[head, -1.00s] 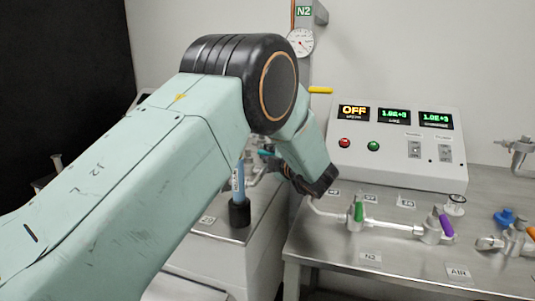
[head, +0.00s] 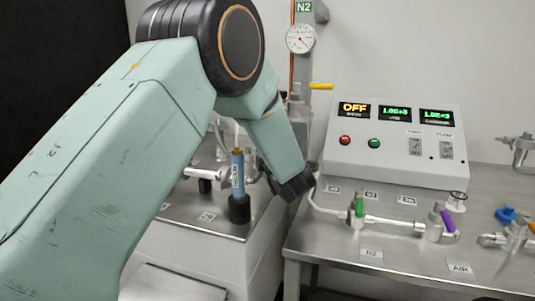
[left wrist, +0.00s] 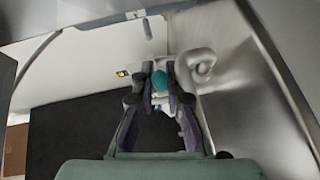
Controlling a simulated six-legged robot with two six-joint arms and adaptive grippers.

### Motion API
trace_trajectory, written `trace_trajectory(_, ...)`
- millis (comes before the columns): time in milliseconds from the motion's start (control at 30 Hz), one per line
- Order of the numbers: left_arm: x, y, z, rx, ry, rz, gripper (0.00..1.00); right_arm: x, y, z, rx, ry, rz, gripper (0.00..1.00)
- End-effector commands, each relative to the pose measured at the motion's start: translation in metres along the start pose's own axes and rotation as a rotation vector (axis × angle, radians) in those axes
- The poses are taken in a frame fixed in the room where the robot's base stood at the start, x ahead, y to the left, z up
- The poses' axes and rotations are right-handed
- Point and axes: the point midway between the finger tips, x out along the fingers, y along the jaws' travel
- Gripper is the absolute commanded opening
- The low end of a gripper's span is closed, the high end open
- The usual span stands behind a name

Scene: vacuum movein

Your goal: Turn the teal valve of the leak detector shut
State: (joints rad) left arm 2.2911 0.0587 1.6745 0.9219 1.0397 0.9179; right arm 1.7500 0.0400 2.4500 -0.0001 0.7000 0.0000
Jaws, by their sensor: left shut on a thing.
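The teal valve (left wrist: 160,81) shows in the left wrist view as a small rounded teal handle beside pale metal fittings. My left gripper (left wrist: 159,90) is shut on it, with a dark finger on each side of the handle. In the head view my left arm reaches over the left bench and bends down toward its right side. The gripper and the teal valve are hidden behind the arm there. My right gripper is in neither view.
A blue cylinder (head: 238,175) in a black base stands on the left bench. On the right bench are green-handled (head: 359,207) and purple-handled (head: 448,222) valves on a pipe. A control box (head: 395,145) reading OFF stands behind. A yellow handle (head: 320,86) sits near the gauge (head: 300,39).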

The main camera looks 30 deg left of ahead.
Motion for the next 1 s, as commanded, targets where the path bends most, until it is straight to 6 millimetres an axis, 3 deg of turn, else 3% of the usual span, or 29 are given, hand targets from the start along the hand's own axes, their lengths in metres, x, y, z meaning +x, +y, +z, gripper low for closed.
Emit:
trace_trajectory(467,-0.0013,0.0045,-0.0013,-0.003,-0.035,0.013,0.0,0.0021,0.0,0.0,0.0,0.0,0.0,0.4)
trace_trajectory(500,-0.0013,0.0045,-0.0013,-0.003,-0.035,0.014,0.15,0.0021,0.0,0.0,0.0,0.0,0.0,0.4)
trace_trajectory(733,-0.0017,0.0027,-0.0011,0.0,-0.036,0.01,0.35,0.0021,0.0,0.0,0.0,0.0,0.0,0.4)
trace_trajectory(1000,-0.002,0.0012,-0.001,0.001,-0.036,0.007,0.36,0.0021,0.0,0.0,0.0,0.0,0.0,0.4)
